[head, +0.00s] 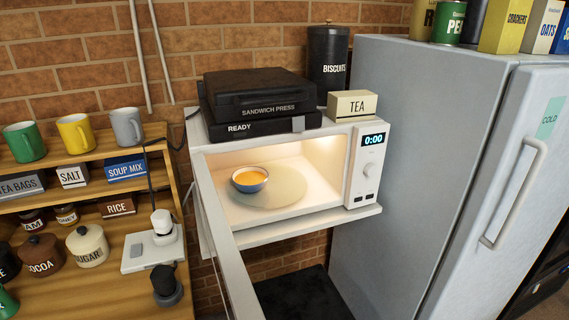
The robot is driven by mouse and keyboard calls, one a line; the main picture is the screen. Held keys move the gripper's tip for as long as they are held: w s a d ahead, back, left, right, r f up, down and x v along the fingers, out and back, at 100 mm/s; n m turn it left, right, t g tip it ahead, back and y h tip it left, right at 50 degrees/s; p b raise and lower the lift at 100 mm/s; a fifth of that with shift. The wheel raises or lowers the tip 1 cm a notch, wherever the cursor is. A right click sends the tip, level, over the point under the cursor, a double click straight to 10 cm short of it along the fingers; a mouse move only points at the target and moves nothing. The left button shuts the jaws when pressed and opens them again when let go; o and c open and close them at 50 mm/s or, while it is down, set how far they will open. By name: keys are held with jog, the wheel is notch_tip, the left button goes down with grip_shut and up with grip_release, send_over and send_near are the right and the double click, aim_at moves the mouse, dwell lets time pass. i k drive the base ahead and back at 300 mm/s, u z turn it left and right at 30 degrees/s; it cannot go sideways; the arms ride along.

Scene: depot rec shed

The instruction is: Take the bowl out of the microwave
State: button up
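The microwave (360,165) stands on a wall shelf with its door (222,245) swung open toward me at the lower left. The inside is lit. A blue bowl (250,186) with orange contents sits upright inside, on the left part of the round turntable (285,192). The microwave display reads 0:00. My gripper is not in view.
A black sandwich press (262,92), a TEA box (353,105) and a BISCUITS tin (328,55) sit on top of the microwave. A grey fridge (430,120) stands close on the right. Wooden shelves (75,160) with mugs and jars are on the left.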

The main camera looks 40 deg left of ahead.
aim_at(247, 180)
jog(key=z, duration=0.05)
jog(key=i, duration=0.85)
jog(key=u, duration=3.6)
